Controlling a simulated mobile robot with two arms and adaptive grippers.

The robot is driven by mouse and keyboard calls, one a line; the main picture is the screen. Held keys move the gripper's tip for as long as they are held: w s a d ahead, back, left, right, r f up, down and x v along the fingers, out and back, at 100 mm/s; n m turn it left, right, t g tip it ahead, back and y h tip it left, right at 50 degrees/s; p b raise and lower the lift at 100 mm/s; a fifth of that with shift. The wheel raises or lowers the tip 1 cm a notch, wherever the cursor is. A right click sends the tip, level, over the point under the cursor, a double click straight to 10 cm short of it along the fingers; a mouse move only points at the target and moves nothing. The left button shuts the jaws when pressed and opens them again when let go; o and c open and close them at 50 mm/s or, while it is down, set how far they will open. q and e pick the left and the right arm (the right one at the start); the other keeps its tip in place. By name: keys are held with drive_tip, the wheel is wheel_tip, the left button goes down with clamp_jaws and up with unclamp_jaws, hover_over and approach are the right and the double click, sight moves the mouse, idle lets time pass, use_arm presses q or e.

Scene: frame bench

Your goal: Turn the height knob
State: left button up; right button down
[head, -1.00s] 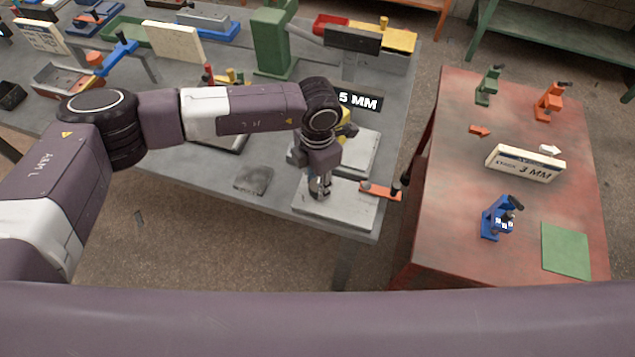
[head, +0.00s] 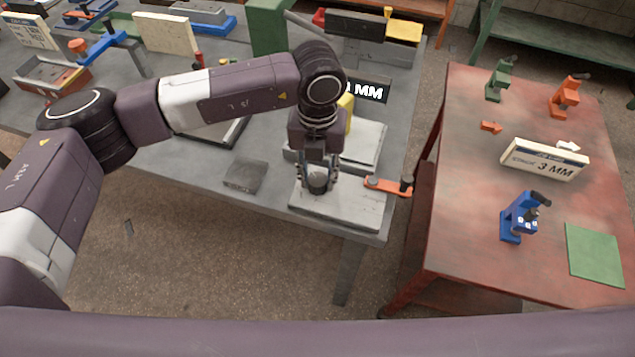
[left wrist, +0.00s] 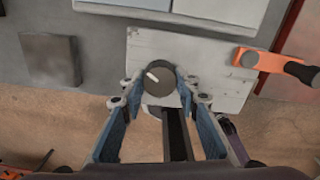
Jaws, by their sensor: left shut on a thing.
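The height knob (left wrist: 157,76) is a dark round disc with a short white mark, on a pale grey base plate (left wrist: 222,85) at the bench's near right corner. The plate also shows in the head view (head: 350,208). My left gripper (head: 318,178) points down over the plate. In the left wrist view its blue fingers (left wrist: 158,88) stand on both sides of the knob and are shut on it. In the head view the fingers partly cover the knob. A black display (head: 370,91) behind reads "MM"; my arm partly hides its digit. My right gripper is not in view.
An orange clamp (head: 386,187) grips the plate's right edge. A dark square block (head: 246,176) lies left of it. Across a gap, a red table (head: 455,235) holds a "STAGE 3 MM" sign (head: 544,160), a blue clamp (head: 516,218) and a green square (head: 594,252).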

use_arm(q)
drive_tip(key=n+b, duration=0.5)
drive_tip(key=n, duration=0.1)
drive_tip(key=shift+w+f, duration=0.1)
drive_tip(key=n+b, duration=0.2)
drive_tip(key=n, duration=0.1)
drive_tip(key=shift+n+b, duration=0.35)
drive_tip(key=shift+n, duration=0.05)
drive_tip(key=shift+r+n+b, duration=0.2)
drive_tip(key=shift+n+b, duration=0.55)
drive_tip(key=shift+n, duration=0.65)
drive_tip(key=o, duration=1)
drive_tip(key=shift+o, duration=0.8)
